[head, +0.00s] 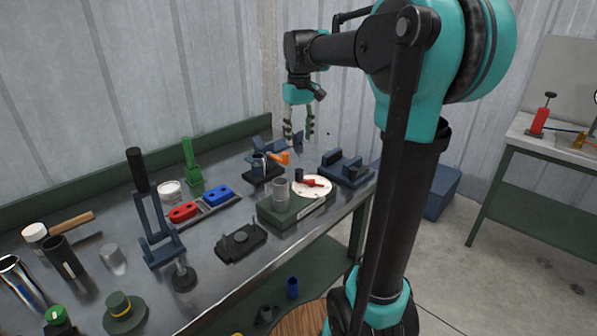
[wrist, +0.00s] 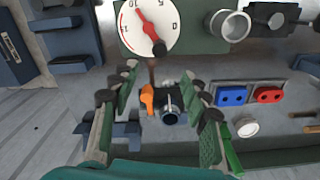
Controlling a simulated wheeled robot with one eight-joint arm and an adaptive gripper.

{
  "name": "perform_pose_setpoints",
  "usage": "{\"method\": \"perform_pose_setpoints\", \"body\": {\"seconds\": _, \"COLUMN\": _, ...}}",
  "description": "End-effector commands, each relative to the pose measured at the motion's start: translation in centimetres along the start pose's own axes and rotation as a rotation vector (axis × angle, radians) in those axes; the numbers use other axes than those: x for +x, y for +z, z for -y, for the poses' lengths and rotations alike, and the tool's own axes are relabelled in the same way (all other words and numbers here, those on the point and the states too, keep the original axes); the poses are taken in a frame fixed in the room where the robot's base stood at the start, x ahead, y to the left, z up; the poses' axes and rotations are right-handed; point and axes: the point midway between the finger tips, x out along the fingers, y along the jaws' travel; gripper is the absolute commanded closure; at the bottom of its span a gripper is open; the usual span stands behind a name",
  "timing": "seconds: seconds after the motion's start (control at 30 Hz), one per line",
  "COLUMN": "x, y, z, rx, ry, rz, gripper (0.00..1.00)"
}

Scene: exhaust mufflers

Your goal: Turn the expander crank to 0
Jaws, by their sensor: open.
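The expander is a green box (head: 291,208) with a white dial (head: 325,183) on top, near the right end of the bench. A red crank (head: 311,183) with a dark upright knob (head: 299,175) lies across the dial. In the wrist view the dial (wrist: 178,38) is at the top and its crank (wrist: 145,27) slants down right, knob at the lower end. The 0 is at the dial's right side there. My gripper (head: 299,139) is open and empty, above the bench behind the dial. In the wrist view my gripper (wrist: 160,74) points below the dial, apart from the crank.
A small clamp with an orange handle (head: 279,157) stands behind the expander, below my fingers. A grey cylinder (head: 280,190) stands on the green box. A dark blue fixture (head: 345,168) is to the right. Red (head: 183,212) and blue (head: 218,196) blocks sit left.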

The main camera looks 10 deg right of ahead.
Motion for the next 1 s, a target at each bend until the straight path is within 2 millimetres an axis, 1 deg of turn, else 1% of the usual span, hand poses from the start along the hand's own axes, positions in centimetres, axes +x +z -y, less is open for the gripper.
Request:
{"method": "perform_pose_setpoints", "body": {"seconds": 0.03, "x": 1.1, "y": 0.0, "z": 0.0, "rx": 0.000, "ry": 0.000, "rz": 0.000, "gripper": 0.54}}
{"method": "perform_pose_setpoints", "body": {"seconds": 0.4, "x": 8.4, "y": 0.0, "z": 0.0, "rx": 0.001, "ry": 0.000, "rz": -0.001, "gripper": 0.54}}
{"method": "perform_pose_setpoints", "body": {"seconds": 0.6, "x": 11.4, "y": 0.0, "z": 0.0, "rx": 0.001, "ry": 0.000, "rz": -0.001, "gripper": 0.54}}
{"method": "perform_pose_setpoints", "body": {"seconds": 0.7, "x": 12.3, "y": 0.0, "z": 0.0, "rx": 0.001, "ry": 0.000, "rz": -0.001, "gripper": 0.54}}
{"method": "perform_pose_setpoints", "body": {"seconds": 0.8, "x": 12.7, "y": 0.0, "z": 0.0, "rx": 0.001, "ry": 0.000, "rz": -0.001, "gripper": 0.54}}
{"method": "perform_pose_setpoints", "body": {"seconds": 1.0, "x": 12.9, "y": 0.0, "z": 0.0, "rx": 0.001, "ry": 0.000, "rz": -0.001, "gripper": 0.54}}
